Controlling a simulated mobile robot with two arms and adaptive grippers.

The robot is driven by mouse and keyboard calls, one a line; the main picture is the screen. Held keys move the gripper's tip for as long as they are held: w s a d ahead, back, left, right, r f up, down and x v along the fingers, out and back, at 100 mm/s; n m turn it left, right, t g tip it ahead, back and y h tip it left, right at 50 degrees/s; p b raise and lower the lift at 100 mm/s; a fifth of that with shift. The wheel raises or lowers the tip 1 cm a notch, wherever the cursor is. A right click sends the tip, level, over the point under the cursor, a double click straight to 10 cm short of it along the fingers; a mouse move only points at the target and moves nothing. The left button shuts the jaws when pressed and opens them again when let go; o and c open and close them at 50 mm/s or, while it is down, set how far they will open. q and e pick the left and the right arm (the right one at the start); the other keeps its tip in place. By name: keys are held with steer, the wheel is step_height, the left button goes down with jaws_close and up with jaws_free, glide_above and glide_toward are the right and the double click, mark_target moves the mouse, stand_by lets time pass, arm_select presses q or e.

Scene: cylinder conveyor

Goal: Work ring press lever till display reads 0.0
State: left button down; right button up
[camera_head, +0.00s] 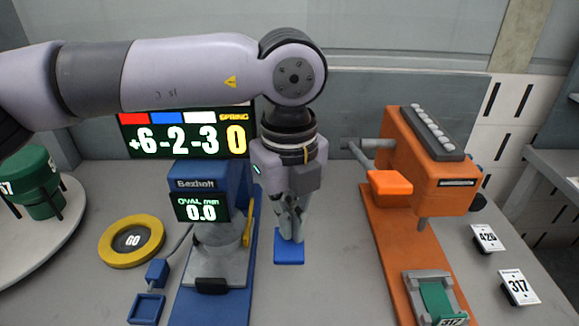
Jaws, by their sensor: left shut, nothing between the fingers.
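The blue press (218,250) stands left of centre, and its small screen (202,208), marked OVAL mm, reads 0.0. A flat blue pad (289,253), perhaps the press's lever end, is at the press's right side; how it joins the press is hidden. My left gripper (291,236) points down just above the pad, shut with nothing between its fingers. I cannot tell whether its fingertips touch the pad. My right gripper is not in view.
An orange machine (440,168) with an orange-ended lever (390,182) stands to the right. A yellow-rimmed GO disc (131,241) lies left. A sign (180,138) shows +6, -2, -3 and 0 behind. Number cards (518,288) lie at right. A green cylinder (38,190) stands far left.

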arm_select(q)
step_height(320, 180, up, 16)
steer(key=p, duration=0.8)
steer(key=shift+f, duration=0.2)
stand_by(0.4)
